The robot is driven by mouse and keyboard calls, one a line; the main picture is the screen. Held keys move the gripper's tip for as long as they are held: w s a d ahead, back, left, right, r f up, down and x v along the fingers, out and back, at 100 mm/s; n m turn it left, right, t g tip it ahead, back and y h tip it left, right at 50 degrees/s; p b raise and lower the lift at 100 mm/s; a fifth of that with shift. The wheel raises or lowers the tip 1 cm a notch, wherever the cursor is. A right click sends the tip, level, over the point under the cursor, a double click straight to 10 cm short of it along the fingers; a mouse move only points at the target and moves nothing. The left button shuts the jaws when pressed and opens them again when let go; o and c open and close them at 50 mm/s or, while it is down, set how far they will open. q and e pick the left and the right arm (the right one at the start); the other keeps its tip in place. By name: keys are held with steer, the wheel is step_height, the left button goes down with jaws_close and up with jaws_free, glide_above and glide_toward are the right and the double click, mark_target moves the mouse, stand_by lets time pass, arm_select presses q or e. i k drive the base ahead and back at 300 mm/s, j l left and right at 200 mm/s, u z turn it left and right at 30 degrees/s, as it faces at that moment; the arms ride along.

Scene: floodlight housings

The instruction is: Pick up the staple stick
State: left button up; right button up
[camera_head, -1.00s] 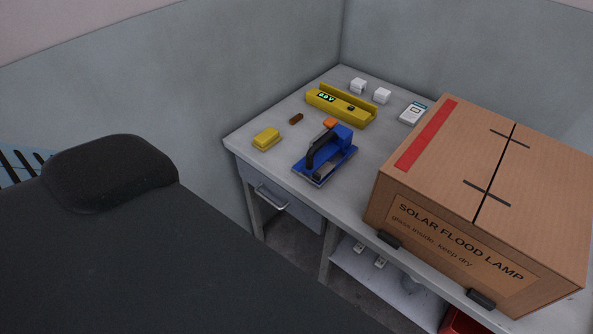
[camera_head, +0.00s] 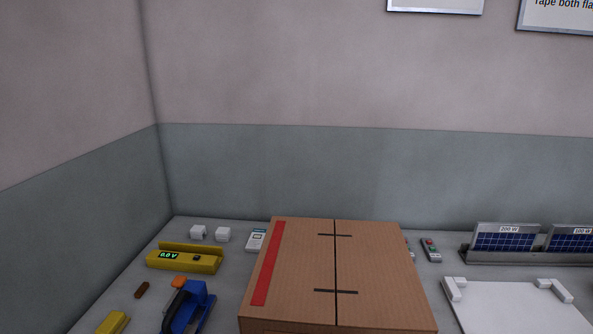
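A small brown bar (camera_head: 141,290) lies on the grey bench at the lower left; it may be the staple stick, but it is too small to be sure. A blue tool with a dark handle (camera_head: 187,308), which looks like a stapler, stands to its right, cut by the bottom edge. A small orange piece (camera_head: 179,281) is at the tool's far end. Neither of my grippers is in view.
A large cardboard box (camera_head: 372,275) fills the bench's middle. A yellow tester (camera_head: 184,259) reading 0.0 V, white cubes (camera_head: 198,232) and a yellow block (camera_head: 112,323) are left. A white tray (camera_head: 520,310) and small solar panels (camera_head: 505,238) are right.

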mark_target(142, 289)
steer(key=j+u, duration=0.3)
steer(key=i+j+u, duration=0.25)
steer(key=j+u, duration=0.3)
steer(key=i+l, duration=0.05)
